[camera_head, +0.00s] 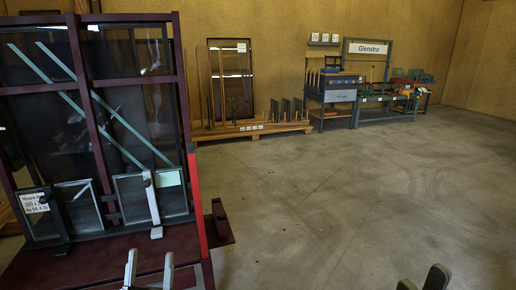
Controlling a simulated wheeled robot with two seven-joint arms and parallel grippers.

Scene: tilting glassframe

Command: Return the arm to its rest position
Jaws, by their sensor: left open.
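My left gripper (149,270) shows at the bottom edge, left of centre. Its two pale fingertips point up and stand apart, with nothing between them. It appears in front of the dark red rack (105,257), over the rack's lower front in the picture. My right gripper (421,284) shows only as two dark fingertips at the bottom edge, right of centre. They stand apart with bare floor between them. The rest of both arms is out of view.
The rack holds several framed panes, including a small glass frame (152,198) with a pale green label. A wooden stand (250,127) with a tall frame, a blue workbench (338,95) and a "Glenstro" sign (368,49) stand along the back wall. The floor (350,200) is clear at centre and right.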

